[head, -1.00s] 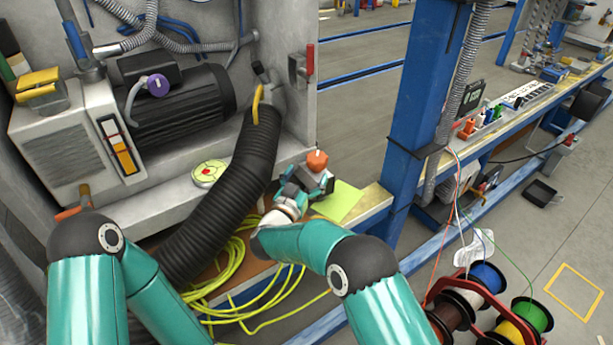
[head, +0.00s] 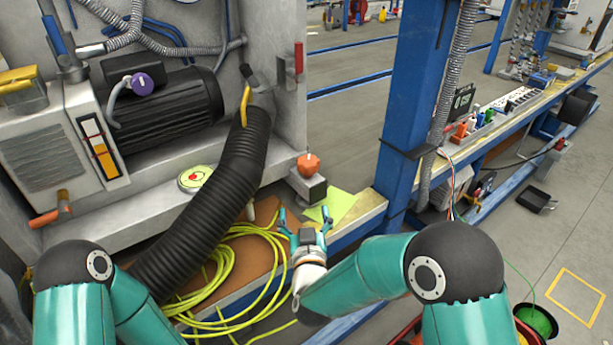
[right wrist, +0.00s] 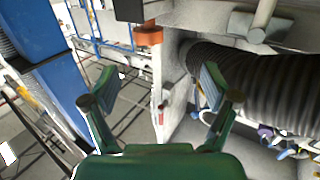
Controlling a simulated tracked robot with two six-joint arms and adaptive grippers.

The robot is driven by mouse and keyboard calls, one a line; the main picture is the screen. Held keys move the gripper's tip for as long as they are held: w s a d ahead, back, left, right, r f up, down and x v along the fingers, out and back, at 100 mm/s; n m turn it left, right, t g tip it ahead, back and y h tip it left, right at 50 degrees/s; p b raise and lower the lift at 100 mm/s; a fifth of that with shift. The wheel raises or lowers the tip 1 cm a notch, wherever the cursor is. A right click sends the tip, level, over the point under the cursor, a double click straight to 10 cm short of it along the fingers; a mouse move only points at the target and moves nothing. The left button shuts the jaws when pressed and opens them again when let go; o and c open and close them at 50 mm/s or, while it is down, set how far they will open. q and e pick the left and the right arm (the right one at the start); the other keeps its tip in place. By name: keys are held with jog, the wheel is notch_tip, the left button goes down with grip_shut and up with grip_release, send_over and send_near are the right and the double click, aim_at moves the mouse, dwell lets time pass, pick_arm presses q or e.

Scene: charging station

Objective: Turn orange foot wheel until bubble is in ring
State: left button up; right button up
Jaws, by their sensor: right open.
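The orange foot wheel (head: 308,164) sits on top of a small grey block at the right end of the machine's ledge. A round yellow-green level (head: 195,178) with a red ring lies on the ledge, left of the black hose; the bubble is too small to place against the ring. My right gripper (head: 304,213) is open and empty, below and in front of the wheel, apart from it. In the right wrist view the orange wheel (right wrist: 149,35) shows beyond and above the spread fingers (right wrist: 160,92). My left gripper is out of sight; only its arm shows.
The thick black hose (head: 205,205) runs between the level and the wheel. Yellow cable (head: 225,265) lies coiled below it. A yellow-green sheet (head: 334,205) lies right of the block, and a blue post (head: 410,110) stands further right.

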aim_at(304, 171)
pick_arm(q)
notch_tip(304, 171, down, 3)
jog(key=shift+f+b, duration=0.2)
jog(key=shift+b, duration=1.05)
pick_arm(e)
jog(key=w, duration=1.1)
jog(key=w+d+r, duration=0.1)
jog(key=w, duration=0.5)
jog(key=shift+w, duration=0.1)
jog(key=c, duration=1.1)
jog(key=m+h+p, duration=0.2)
jog(key=h+p, duration=0.1)
jog(key=m+h+p, duration=0.1)
jog(key=h+p, duration=0.1)
jog(key=shift+a+r+m, duration=0.15)
jog(key=shift+r+m, duration=0.15)
jog(key=shift+r, duration=0.05)
jog(key=shift+c, duration=0.2)
jog(key=shift+f+m+g+h, duration=0.25)
jog(key=shift+m+h, duration=0.45)
jog(key=shift+h, duration=0.5)
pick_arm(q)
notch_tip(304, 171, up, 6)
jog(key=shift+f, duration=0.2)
